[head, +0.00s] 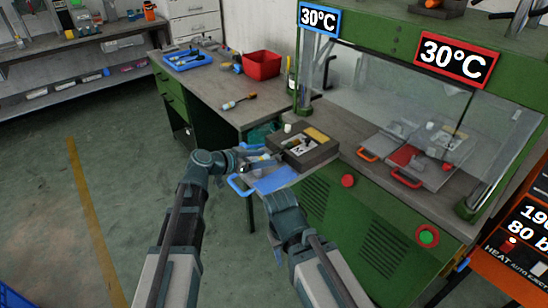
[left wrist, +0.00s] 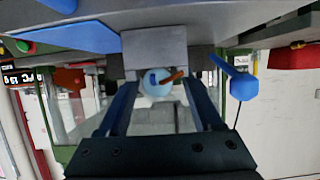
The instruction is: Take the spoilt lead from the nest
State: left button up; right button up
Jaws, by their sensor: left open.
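My left gripper (head: 258,160) reaches in from the left beside the dark nest block (head: 318,158) at the front of the green machine. In the left wrist view, my left gripper's two dark fingers (left wrist: 163,92) are apart. A pale, rounded piece with an orange-brown strip (left wrist: 159,84) shows between them, in front of a grey block (left wrist: 152,50). I cannot tell whether this is the spoilt lead, or whether the fingers touch it. A white piece and a yellow piece (head: 317,134) show on the nest block.
A blue tray with a handle (head: 274,181) is below the nest block. The bench holds a screwdriver (head: 239,101), a red bin (head: 262,66) and a blue tray (head: 188,60).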

pick_arm(q)
grip_shut()
dwell(0.3)
jog(key=shift+r, duration=0.1)
